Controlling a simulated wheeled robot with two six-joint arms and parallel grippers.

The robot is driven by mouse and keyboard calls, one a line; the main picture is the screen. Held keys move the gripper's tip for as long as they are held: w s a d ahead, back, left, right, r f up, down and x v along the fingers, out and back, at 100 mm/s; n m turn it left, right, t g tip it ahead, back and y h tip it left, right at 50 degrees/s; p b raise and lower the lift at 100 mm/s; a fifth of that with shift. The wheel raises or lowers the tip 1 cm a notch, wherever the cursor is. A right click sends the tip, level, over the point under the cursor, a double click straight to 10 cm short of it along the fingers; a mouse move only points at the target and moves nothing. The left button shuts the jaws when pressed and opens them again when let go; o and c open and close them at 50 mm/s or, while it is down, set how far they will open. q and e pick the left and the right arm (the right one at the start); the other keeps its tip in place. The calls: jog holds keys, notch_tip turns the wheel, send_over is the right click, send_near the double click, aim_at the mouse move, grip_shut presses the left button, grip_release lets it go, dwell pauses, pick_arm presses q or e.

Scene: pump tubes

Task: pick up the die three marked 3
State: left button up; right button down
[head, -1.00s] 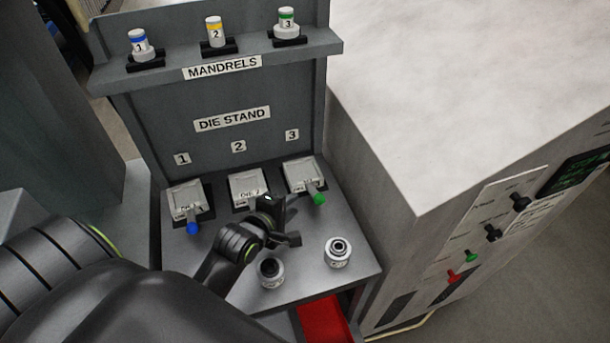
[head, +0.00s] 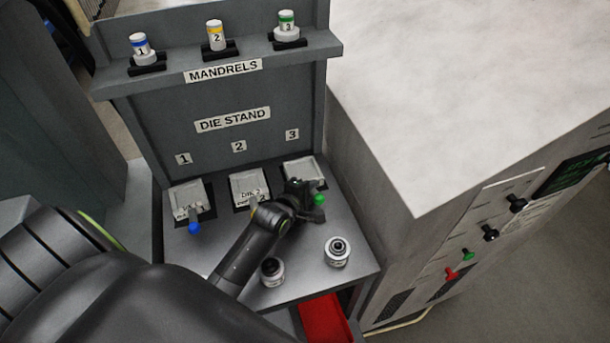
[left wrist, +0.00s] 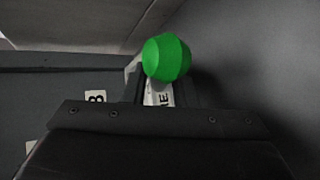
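Die three is a pale grey block (head: 301,168) in the slot under the label 3 on the die stand, with a green knob (head: 320,199) at its front. My left gripper (head: 308,200) is at this die's front, with its fingers around the knob area, and covers part of the block. In the left wrist view the green knob (left wrist: 167,58) stands between the two dark fingers, with a strip of the die's label behind it. The fingers look apart; I cannot see them pressing on the handle. My right gripper is not in view.
Die one (head: 187,198), with a blue knob, and die two (head: 248,187) sit in slots to the left. Two round fittings (head: 337,252) (head: 272,271) stand on the front shelf. Mandrels stand on the upper ledge (head: 175,73). A large grey machine (head: 450,110) borders the right.

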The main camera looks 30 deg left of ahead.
pick_arm(q)
jog(key=shift+w+f, duration=0.35)
jog(key=shift+w, duration=0.3)
grip_shut()
jog(key=shift+r, duration=0.15)
jog(key=shift+w+r, duration=0.1)
